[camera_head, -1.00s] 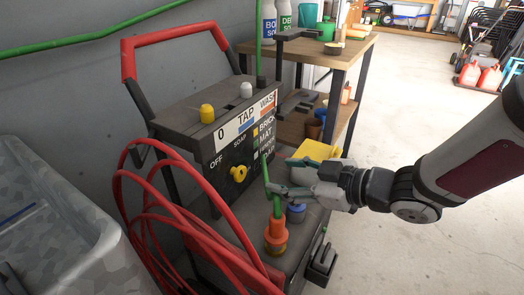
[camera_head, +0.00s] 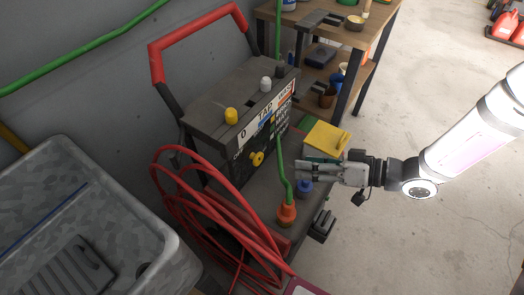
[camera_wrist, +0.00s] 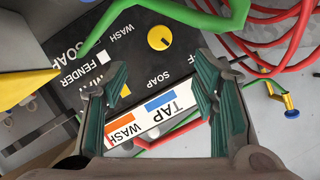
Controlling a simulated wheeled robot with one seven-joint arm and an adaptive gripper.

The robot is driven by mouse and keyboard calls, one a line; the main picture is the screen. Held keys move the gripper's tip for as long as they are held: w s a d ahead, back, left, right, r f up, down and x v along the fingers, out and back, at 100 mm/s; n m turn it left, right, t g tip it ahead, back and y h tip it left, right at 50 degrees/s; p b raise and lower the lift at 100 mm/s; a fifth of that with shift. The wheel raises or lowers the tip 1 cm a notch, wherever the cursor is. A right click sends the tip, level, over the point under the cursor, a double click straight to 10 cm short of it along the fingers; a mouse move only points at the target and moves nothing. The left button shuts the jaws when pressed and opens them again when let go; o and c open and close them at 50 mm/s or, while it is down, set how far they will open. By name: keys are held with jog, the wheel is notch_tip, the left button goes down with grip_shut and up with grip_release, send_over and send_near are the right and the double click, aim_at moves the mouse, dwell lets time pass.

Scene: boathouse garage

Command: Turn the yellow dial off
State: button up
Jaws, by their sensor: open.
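The yellow dial (camera_head: 257,158) sits on the dark front panel of the washer machine (camera_head: 222,135), near the OFF lettering. In the wrist view the dial (camera_wrist: 160,38) shows beyond the fingertips, with a small dark mark on its face; SOAP is printed nearby. I cannot tell which setting it points to. My gripper (camera_head: 299,171) is to the right of the dial, apart from it, beyond the green hose (camera_head: 281,165). In the wrist view my gripper (camera_wrist: 160,82) has its two green-padded fingers spread, with nothing between them but the panel behind.
Yellow, white and black knobs (camera_head: 231,115) stand on the machine's top. A blue cap (camera_head: 305,187) and yellow box (camera_head: 326,139) are close to the gripper. Coiled red hose (camera_head: 205,205) hangs at left.

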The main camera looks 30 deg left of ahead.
aim_at(260, 159)
jog(key=b+x, duration=0.2)
jog(key=x, duration=1.1)
jog(key=shift+a+f, duration=0.1)
jog(key=shift+a, duration=0.1)
jog(key=c, duration=1.2)
